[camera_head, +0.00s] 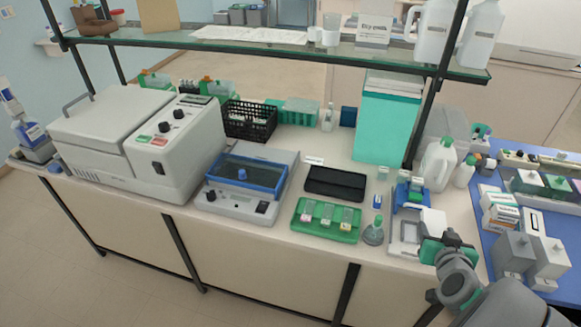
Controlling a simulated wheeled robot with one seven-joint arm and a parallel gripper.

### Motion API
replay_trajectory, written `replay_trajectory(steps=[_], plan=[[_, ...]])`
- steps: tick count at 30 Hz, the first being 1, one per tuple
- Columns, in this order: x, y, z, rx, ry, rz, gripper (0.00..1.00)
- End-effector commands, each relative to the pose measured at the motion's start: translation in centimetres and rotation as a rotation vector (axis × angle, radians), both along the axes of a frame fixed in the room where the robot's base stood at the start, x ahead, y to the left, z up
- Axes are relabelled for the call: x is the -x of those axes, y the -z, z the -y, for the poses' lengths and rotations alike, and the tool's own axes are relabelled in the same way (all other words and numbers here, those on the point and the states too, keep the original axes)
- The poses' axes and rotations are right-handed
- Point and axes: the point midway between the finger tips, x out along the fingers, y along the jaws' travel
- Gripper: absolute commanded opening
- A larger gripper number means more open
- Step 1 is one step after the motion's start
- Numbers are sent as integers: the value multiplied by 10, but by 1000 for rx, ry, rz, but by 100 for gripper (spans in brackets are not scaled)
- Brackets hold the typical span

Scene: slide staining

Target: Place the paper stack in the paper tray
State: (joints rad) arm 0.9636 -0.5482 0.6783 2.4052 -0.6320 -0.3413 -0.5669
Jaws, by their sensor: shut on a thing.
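My gripper (444,243) is at the right end of the bench, low near its front edge. It is shut on a small white block, which looks like the paper stack (433,221), though the fingers and wrist hide part of the contact. A shallow, light-grey framed tray (394,249), which looks like the paper tray, lies on the bench just left of my gripper. The white block is at the tray's right side, partly overlapping it in this view; I cannot tell whether it touches the tray.
A blue device (409,194) stands just behind the tray. White bottles (438,165) stand behind. White boxes (498,210) and grey containers (515,253) are on the blue surface at right.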

Motion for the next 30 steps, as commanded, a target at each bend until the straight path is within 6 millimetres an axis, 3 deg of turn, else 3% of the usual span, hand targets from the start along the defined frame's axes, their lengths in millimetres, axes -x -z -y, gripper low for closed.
replay_trajectory(steps=[5, 14, 15, 18, 23, 30], plan=[[-6, 13, 10, 0, -8, -1, 9], [-33, 55, 86, -2, -14, -2, 9], [-35, 68, 92, -3, -15, -3, 9], [-40, 85, 108, -1, -14, -1, 9], [-44, 96, 122, 0, -13, 0, 9], [-45, 132, 128, -1, -11, -2, 9]])
